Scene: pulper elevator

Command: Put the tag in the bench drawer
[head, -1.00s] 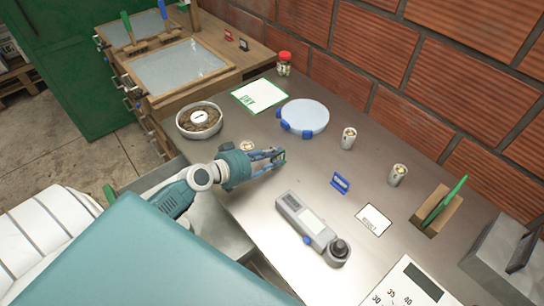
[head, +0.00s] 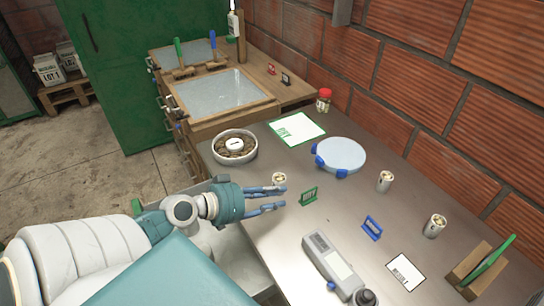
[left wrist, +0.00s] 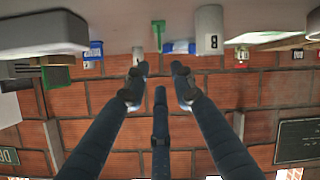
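A small green tag (head: 308,196) stands upright on the metal bench (head: 262,228), just beyond my left fingertips. It also shows in the left wrist view (left wrist: 158,32), apart from the fingers. A blue tag (head: 372,228) stands further right. A red tag (head: 272,69) and a black tag (head: 286,79) stand on the wooden unit. My left gripper (head: 285,198) is open and empty, its fingers spread above the bench's left edge. A grey drawer (head: 205,184) appears pulled out at the bench's left side; my arm hides much of it. My right gripper is out of view.
A brick wall (head: 420,90) bounds the back.

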